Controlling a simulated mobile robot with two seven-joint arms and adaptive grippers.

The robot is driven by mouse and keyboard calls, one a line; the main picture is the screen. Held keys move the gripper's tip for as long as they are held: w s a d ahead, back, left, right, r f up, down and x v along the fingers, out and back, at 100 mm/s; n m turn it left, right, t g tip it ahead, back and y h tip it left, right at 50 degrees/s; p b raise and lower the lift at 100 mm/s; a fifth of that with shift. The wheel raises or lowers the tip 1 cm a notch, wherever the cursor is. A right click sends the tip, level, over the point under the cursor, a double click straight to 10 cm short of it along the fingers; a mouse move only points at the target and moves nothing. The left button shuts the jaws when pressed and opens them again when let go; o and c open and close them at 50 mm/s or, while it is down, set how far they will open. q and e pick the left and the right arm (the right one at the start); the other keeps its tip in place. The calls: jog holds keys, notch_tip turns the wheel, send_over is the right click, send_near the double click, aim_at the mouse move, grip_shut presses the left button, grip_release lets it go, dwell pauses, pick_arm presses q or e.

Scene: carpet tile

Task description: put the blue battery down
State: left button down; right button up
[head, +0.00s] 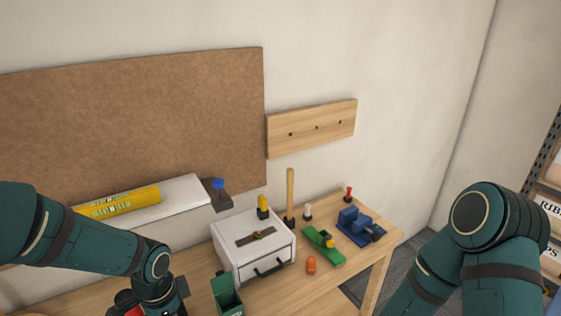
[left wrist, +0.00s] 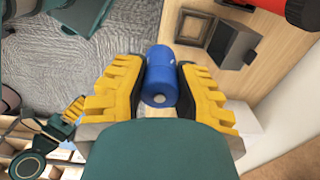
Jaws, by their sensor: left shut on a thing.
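The blue battery (left wrist: 161,76) is a blue cylinder with a pale round spot on its near end. It sits between the yellow and black fingers of my left gripper (left wrist: 162,80), which is shut on it. In the head view my left arm reaches down to the bottom edge, and the fingers and battery are hidden there. Part of my right gripper (left wrist: 70,109) shows small at the left of the left wrist view; its jaw state is unclear. What lies directly under the battery is hard to tell.
The wooden workbench (head: 312,288) holds a white drawer unit (head: 232,262), a green open bin (head: 226,295), an orange cylinder (head: 311,265), a green plane-like tool (head: 322,245) and a blue vise (head: 355,222). A yellow level (head: 118,201) lies on a white ledge (head: 185,197). Bare bench shows along the front.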

pick_arm(q)
jog(key=w+d+f+n+b, duration=0.1)
jog(key=f+n, duration=0.2)
jog(key=w+d+f+n+b, duration=0.2)
jog(key=f+n, duration=0.2)
jog(key=w+d+f+n+b, duration=0.1)
jog(key=d+f+n, duration=0.1)
jog(key=f+n, duration=0.1)
jog(key=shift+w+f+b, duration=0.35)
jog(key=shift+w+f, duration=0.05)
jog(key=shift+f, duration=0.05)
jog(key=shift+w+d+f+n, duration=0.2)
jog(key=shift+f+n, duration=0.25)
jog(key=shift+n, duration=0.35)
pick_arm(e)
notch_tip(320, 180, down, 6)
jog(key=shift+a, duration=0.15)
pick_arm(q)
jog(key=shift+s, duration=0.1)
